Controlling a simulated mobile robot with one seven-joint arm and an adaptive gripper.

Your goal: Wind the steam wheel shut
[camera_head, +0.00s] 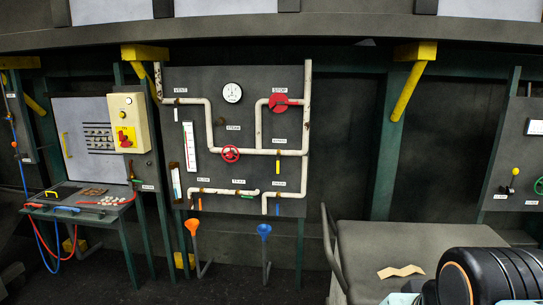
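A larger red wheel or disc (280,103) sits higher and to the right, under a label (280,90) that appears to read STOP. How far either wheel is turned cannot be told. My gripper does not show; a black rounded part with an orange ring at the lower right looks like my arm, well away from the panel.
A round gauge (232,93) tops the panel. Orange (192,228) and blue (264,231) funnels stand below. A workbench (85,200) with hoses is at left. A grey table (380,245) with a tan strip (401,271) stands at right. Dark floor lies before the panel.

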